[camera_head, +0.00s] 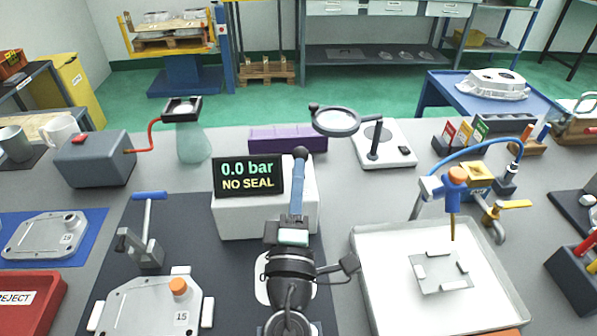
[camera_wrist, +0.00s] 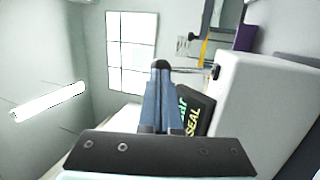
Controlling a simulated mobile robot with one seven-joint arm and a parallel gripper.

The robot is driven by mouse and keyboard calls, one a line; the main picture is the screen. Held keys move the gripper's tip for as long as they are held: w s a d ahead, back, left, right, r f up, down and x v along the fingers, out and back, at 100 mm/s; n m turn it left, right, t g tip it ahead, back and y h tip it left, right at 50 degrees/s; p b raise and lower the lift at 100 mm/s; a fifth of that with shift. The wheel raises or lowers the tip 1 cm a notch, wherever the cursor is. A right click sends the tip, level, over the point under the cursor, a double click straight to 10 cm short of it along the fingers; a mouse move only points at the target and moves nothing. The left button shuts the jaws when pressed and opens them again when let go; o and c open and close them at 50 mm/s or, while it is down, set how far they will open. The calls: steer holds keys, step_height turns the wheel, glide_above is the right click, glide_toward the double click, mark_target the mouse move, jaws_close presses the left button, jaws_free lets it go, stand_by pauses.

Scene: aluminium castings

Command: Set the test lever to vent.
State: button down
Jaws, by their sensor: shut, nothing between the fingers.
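The white test box (camera_head: 228,217) stands mid-bench. Its dark display (camera_head: 247,177) reads "0.0 bar NO SEAL". A lever with a dark round knob (camera_head: 300,153) appears at the box; in the wrist view its thin rod (camera_wrist: 192,70) runs from a dark pivot beside the box to behind my fingertips. My gripper (camera_head: 298,168) is shut and empty, its blue fingers over the box's right part, right of the display. In the wrist view the fingertips (camera_wrist: 160,80) overlap the knob; I cannot tell whether they touch. The fingers hide part of the lever, and no vent marking is readable.
A magnifier (camera_head: 335,121) stands behind the box to the right, and a purple block (camera_head: 272,140) behind it. A clamp with a blue handle (camera_head: 149,196) and a casting (camera_head: 148,308) are front left. A white tray (camera_head: 362,262) with a nozzle is at right.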

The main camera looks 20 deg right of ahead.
mark_target(296, 149)
steer(key=r+p, duration=0.1)
steer(key=p, duration=0.3)
steer(key=shift+w+r+g+p, duration=0.3)
steer(key=shift+r+g, duration=0.05)
steer(key=shift+g, duration=0.05)
steer(key=p, duration=0.2)
steer(key=w+r+g+p, duration=0.1)
steer(key=p, duration=0.2)
steer(key=shift+d+y+p, duration=0.2)
steer(key=shift+y+p, duration=0.15)
steer(key=shift+y, duration=0.05)
steer(key=g+p, duration=0.1)
steer(key=p, duration=0.2)
steer(key=w+g+y+p, duration=0.1)
steer(key=p, duration=0.3)
steer(key=w+r+p, duration=0.1)
steer(key=p, duration=0.3)
steer(key=shift+w+d+n+g, duration=0.15)
steer(key=shift+d+n+g, duration=0.2)
steer(key=shift+n+g, duration=0.05)
steer(key=shift+w+d+r+g+y+p, duration=0.15)
steer(key=shift+w+g+y+p, duration=0.25)
steer(key=shift+p, duration=0.8)
steer(key=w, duration=0.2)
steer(key=w+d, duration=0.1)
steer(key=w, duration=0.1)
steer(key=shift+r, duration=0.15)
